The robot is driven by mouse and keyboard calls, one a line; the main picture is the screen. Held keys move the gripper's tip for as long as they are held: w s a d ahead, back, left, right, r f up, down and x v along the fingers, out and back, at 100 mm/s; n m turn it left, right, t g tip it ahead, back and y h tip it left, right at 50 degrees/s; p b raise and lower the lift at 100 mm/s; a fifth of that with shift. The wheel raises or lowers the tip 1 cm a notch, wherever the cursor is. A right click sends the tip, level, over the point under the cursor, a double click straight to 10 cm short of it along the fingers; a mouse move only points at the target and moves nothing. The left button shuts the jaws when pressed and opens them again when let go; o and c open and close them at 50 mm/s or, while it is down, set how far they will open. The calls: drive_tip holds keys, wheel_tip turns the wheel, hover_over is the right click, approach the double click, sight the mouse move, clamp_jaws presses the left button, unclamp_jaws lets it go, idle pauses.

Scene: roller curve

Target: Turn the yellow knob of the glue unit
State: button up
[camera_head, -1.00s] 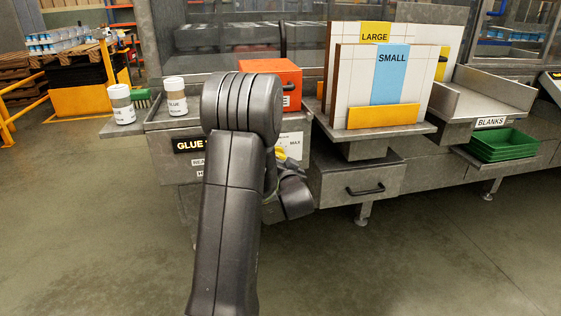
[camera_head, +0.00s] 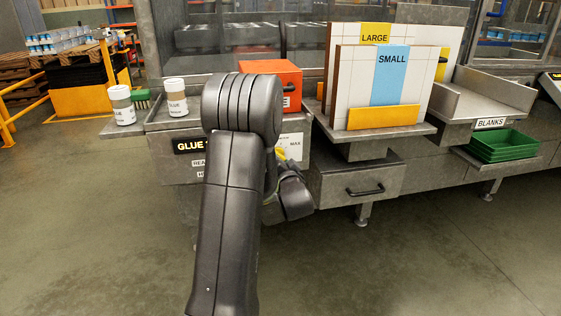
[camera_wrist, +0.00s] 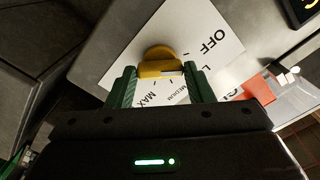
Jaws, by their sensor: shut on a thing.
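The yellow knob (camera_wrist: 157,58) sits on a white dial plate (camera_wrist: 205,38) in the wrist view. The plate reads OFF, MEDIUM and MAX, with another word partly hidden. My gripper (camera_wrist: 162,74) has its green fingers on either side of the knob and is shut on it. Which mark the knob points to is not clear. In the head view the glue unit (camera_head: 165,166) stands behind my arm. Its dial plate (camera_head: 296,145) shows at the right of my wrist, and my arm hides most of the knob and my fingers.
Two white glue jars (camera_head: 175,97) and a green brush (camera_head: 141,98) are at the left. An orange box (camera_head: 281,77) is on top of the unit. A drawer (camera_head: 330,184) and a rack of LARGE and SMALL boards (camera_head: 345,90) are at the right. The front floor is clear.

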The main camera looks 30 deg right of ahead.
drive_tip(key=m+p, duration=0.1)
drive_tip(key=m, duration=0.4)
drive_tip(key=shift+m, duration=0.3)
idle(0.4)
drive_tip(key=o, duration=1)
drive_tip(key=v, duration=1.4)
drive_tip(key=shift+p, duration=0.35)
drive_tip(key=shift+w+d, duration=0.1)
drive_tip(key=shift+w, duration=0.05)
